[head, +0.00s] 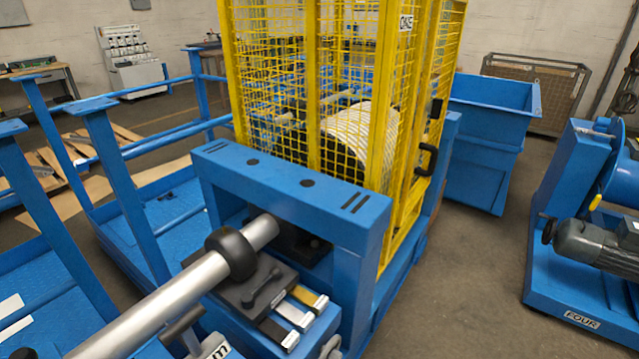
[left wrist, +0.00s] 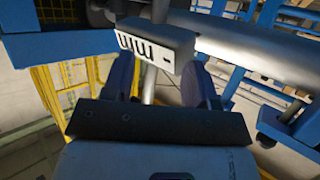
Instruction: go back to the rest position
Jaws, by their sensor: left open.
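My left gripper (left wrist: 160,72) shows in the left wrist view with its two dark blue fingers spread apart. Nothing is clamped between them. A white block (left wrist: 157,45) with dark marks lies just beyond the fingertips, and a thin light rod runs behind it. I cannot tell how far the block is from the fingers. My left gripper cannot be made out in the head view, and my right gripper is in neither view.
A silver shaft with a black collar (head: 231,253) crosses the lower left of the head view, near the blue frame (head: 290,190). A yellow mesh cage (head: 312,95) stands behind. A blue bin (head: 490,120) is at the right, with open floor (head: 470,260) in front.

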